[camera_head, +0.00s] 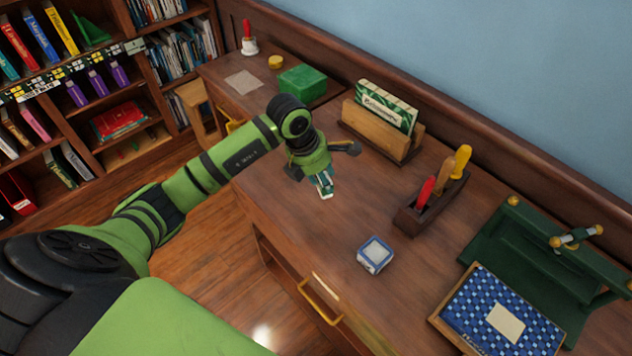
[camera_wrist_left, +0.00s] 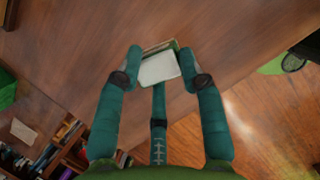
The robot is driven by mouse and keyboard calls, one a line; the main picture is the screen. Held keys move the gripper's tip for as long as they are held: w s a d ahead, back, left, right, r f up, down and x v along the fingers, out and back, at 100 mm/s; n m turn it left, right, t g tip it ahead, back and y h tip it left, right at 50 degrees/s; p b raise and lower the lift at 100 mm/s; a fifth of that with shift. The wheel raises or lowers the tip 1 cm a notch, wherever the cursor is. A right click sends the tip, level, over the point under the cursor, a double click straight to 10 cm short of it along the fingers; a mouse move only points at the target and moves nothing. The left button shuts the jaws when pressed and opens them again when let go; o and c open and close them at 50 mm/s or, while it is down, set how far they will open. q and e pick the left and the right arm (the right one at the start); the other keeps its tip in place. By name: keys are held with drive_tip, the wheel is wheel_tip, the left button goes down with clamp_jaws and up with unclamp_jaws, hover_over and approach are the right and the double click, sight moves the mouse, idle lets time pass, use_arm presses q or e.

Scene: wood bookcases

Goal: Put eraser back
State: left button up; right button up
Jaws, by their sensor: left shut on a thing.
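My left gripper (camera_head: 322,183) is over the desk, left of its middle, with its fingers pointing down. It is shut on a small block, which I take to be the eraser (camera_wrist_left: 160,69). In the left wrist view the block has a pale face and a greenish-brown edge, and it sits between the fingertips of my left gripper (camera_wrist_left: 162,63). In the head view the fingers hide most of it. I cannot tell whether it touches the desk top (camera_head: 312,229). My right gripper is in neither view.
A blue-and-white box (camera_head: 375,255) lies near the front edge. A wooden tool holder (camera_head: 432,207), a card holder (camera_head: 378,138), a green stand (camera_head: 535,250) and a blue checkered box (camera_head: 478,309) stand around it. A green box (camera_head: 302,81) is at the back left.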

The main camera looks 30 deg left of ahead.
sight(318, 188)
use_arm(q)
drive_tip(key=shift+a+f, duration=0.45)
drive_tip(key=shift+a, duration=0.35)
wheel_tip(318, 188, down, 3)
drive_tip(key=shift+f+p, duration=0.1)
drive_tip(key=shift+p, duration=0.7)
drive_tip(key=shift+f, duration=0.5)
drive_tip(key=shift+f, duration=0.1)
drive_tip(key=o, duration=1)
